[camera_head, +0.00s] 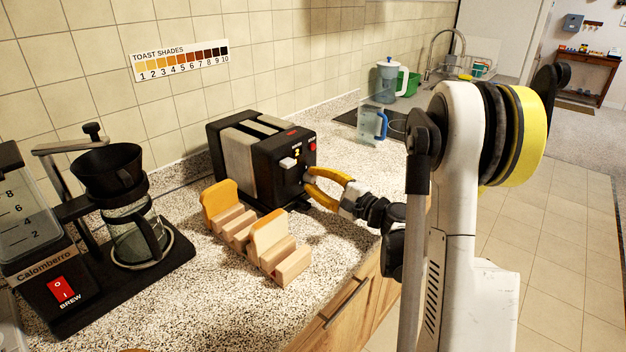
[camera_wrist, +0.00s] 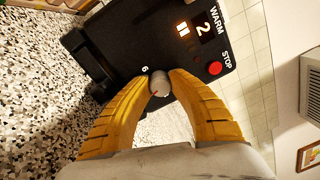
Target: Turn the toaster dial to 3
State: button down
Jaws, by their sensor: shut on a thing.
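The toaster (camera_head: 262,150) is black with a light grey top and side panel, and stands on the counter. Its control face also shows in the wrist view (camera_wrist: 135,40), with a lit display (camera_wrist: 203,27) reading 2 beside the word WARM, and a red STOP button (camera_wrist: 215,68). My gripper (camera_head: 309,178) is at that face. In the wrist view, its yellow fingers (camera_wrist: 160,82) are shut on a small grey dial (camera_wrist: 159,84) with a red mark. A printed 6 is beside the dial; other markings around it are hidden.
A wooden toast rack (camera_head: 240,228) with bread slices stands in front of the toaster. A coffee maker (camera_head: 100,270) is at the left. A jug (camera_head: 372,122) and a pitcher (camera_head: 386,80) stand behind. A toast shades chart (camera_head: 181,60) hangs on the wall.

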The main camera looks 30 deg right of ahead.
jog(key=n, duration=0.6)
jog(key=shift+n, duration=0.4)
jog(key=n, duration=0.6)
jog(key=shift+f+n+y, duration=0.1)
jog(key=shift+n+y, duration=0.2)
jog(key=c, duration=1.2)
grip_release()
jog(key=shift+o, duration=0.2)
jog(key=shift+s+d, duration=0.1)
jog(key=v, duration=1.1)
jog(key=shift+s+d, duration=0.2)
jog(key=shift+s, duration=0.15)
